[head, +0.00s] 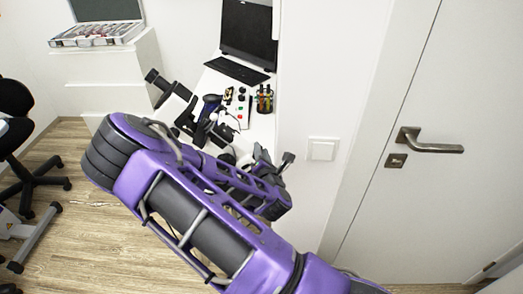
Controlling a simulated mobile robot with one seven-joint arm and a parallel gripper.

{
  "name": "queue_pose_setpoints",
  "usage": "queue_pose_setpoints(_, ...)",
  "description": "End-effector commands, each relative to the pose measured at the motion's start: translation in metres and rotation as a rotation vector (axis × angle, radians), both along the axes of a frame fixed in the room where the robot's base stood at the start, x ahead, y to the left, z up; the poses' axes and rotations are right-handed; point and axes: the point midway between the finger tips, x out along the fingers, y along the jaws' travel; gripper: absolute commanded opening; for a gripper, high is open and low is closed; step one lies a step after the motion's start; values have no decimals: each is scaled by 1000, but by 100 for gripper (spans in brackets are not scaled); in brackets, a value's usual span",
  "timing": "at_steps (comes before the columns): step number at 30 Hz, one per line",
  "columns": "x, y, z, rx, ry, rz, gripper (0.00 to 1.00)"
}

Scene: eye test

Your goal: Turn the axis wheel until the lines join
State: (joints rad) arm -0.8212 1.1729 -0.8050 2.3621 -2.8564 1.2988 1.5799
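A black and white eye-test instrument (176,92) with a dark eyepiece stands on the white desk, left of the keyboard. Its lower part is partly hidden behind my purple arm. I cannot make out the axis wheel or any lines at this size. My purple arm crosses the foreground from the lower right, bends at the left and comes back to the right in front of the desk. Dark parts at its far end, which seem to be my gripper (274,160), show near the desk's front right. Its fingers are unclear, and I see nothing held in it.
On the desk are a monitor (249,32), a keyboard (237,70), a small panel with coloured buttons (239,108) and a holder with colourful items (264,99). A wall edge with a light switch (321,149) and a door (440,100) stand right. A black chair (14,130) stands left.

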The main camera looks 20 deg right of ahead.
Motion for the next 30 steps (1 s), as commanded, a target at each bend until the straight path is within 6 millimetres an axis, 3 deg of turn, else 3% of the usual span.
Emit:
queue_pose_setpoints(7,-43,5,8,2,2,-2,32)
queue_pose_setpoints(12,-59,6,10,4,2,-5,32)
queue_pose_setpoints(24,-66,8,12,-1,1,0,32)
queue_pose_setpoints(27,-65,8,13,-1,-3,-4,44)
queue_pose_setpoints(30,-61,5,20,-4,-28,-23,44)
